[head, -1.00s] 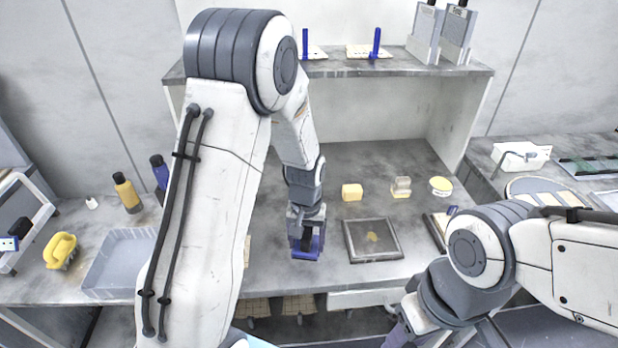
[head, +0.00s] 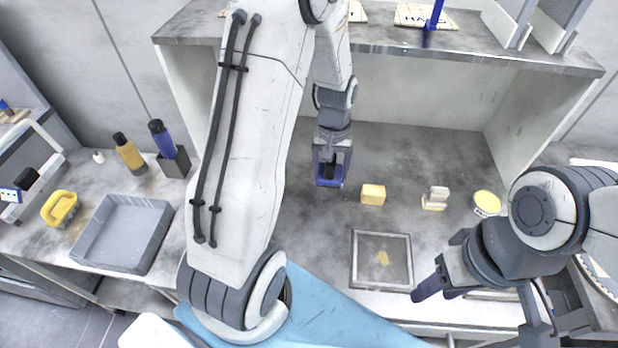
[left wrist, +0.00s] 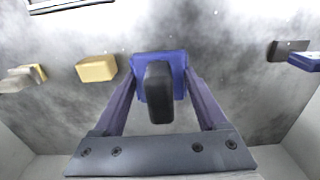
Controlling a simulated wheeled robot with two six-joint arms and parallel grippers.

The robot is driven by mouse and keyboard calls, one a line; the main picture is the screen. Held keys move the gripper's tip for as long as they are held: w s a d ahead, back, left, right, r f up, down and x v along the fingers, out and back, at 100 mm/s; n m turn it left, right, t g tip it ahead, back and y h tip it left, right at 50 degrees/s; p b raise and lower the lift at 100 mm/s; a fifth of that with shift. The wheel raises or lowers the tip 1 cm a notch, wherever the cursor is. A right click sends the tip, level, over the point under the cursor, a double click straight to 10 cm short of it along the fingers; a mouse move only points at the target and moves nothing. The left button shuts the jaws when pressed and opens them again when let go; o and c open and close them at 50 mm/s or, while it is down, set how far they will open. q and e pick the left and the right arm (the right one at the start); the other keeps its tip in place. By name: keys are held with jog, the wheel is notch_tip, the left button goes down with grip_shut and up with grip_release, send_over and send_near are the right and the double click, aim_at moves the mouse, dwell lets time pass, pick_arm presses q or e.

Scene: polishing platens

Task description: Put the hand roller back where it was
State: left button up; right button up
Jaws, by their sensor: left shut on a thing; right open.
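My left gripper (head: 329,182) is shut on a blue block-like tool with a black handle (left wrist: 160,92), which I take to be the hand roller; its roller part is not clear. The tool shows between the fingers in the left wrist view, over the grey bench (head: 310,235), left of a yellow block (head: 373,195). Whether it touches the bench I cannot tell. Its original spot cannot be made out. My right gripper (head: 437,287) is open and empty, low in the head view, right of the framed plate (head: 357,272).
A shelf (head: 400,48) with a blue upright piece (head: 434,16) on a lettered card spans the back. Pale blocks (head: 435,198) and a yellow round dish (head: 487,203) lie right. A grey tray (head: 122,235) and bottles stand left. Another blue-and-dark item (left wrist: 298,56) shows in the wrist view.

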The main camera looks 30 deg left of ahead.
pick_arm(q)
jog(key=a+f, duration=0.1)
jog(key=a, duration=0.1)
jog(key=s+a+f, duration=0.1)
jog(key=a, duration=0.1)
jog(key=a+f+p, duration=0.1)
jog(key=shift+s+a+f, duration=0.2)
jog(key=shift+a+f, duration=0.1)
jog(key=shift+a, duration=0.1)
notch_tip(320, 180, down, 4)
jog(key=shift+r+p, duration=0.15)
jog(key=shift+p, duration=0.5)
jog(key=shift+f, duration=0.2)
